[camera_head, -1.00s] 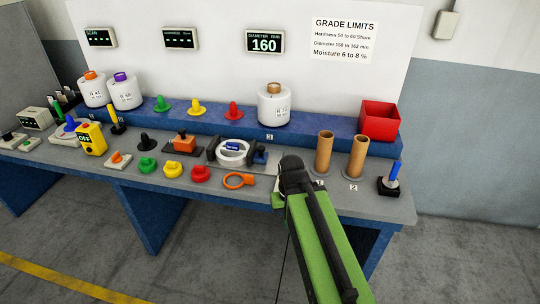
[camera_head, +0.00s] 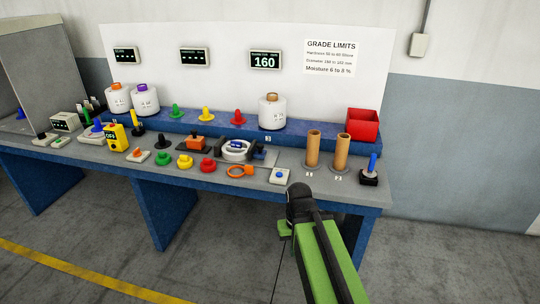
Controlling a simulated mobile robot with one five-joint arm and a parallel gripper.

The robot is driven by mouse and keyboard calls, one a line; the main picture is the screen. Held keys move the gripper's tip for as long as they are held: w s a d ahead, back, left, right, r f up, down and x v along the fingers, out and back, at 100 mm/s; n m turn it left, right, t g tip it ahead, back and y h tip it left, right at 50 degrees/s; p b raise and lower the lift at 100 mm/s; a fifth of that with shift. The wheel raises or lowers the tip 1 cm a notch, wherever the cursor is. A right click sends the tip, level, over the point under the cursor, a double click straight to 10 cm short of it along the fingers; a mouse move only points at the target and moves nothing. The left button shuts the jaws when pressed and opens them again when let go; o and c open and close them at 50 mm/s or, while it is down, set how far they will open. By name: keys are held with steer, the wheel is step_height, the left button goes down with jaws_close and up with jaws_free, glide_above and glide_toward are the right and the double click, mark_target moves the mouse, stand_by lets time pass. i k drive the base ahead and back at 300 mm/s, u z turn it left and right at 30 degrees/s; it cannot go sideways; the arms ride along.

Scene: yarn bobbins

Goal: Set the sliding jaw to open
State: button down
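The measuring fixture (camera_head: 237,151) sits on the bench top near the middle, with a white ring between dark jaws on a grey plate. A small blue display shows on the ring. A blue part (camera_head: 258,155) stands at the right side of the ring; it is too small to tell how far the jaw is slid. My gripper (camera_head: 299,190) is the dark end of my green arm, in front of the bench's front edge, right of and nearer than the fixture, apart from it. Its fingers cannot be made out, and nothing shows in it.
A white box with a blue button (camera_head: 279,176) lies near the front edge. An orange ring (camera_head: 240,171) and coloured knobs lie left of it. Two brown tubes (camera_head: 312,148), a blue-handled joystick (camera_head: 371,170) and a red bin (camera_head: 363,125) stand right. Floor in front is clear.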

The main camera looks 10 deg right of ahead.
mark_target(255, 151)
steer(key=u, duration=0.15)
steer(key=i, duration=0.95)
steer(key=z, duration=0.1)
steer(key=k, duration=1.3)
steer(key=i, duration=1.55)
steer(key=u, duration=0.55)
steer(key=i, duration=0.45)
steer(key=u, duration=0.65)
